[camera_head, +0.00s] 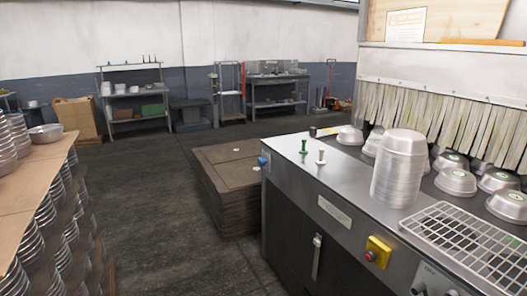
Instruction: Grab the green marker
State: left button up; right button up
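The green marker (304,146) is a small, knob-like green piece standing upright on the metal top of the machine (300,172), near its left edge. A similar white marker (321,157) stands upright just to its right and nearer to me. The two are apart. Neither of my grippers is in view, and nothing touches the green marker.
A tall stack of metal pans (399,175) stands right of the markers, beside a wire rack (465,237). Overturned pans lie near hanging strips (430,118). A yellow button box (378,250) juts from the machine's front. Stacked brown boards (228,195) stand left; the floor (150,210) is open.

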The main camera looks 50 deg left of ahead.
aim_at(304, 152)
jog(key=u, duration=1.2)
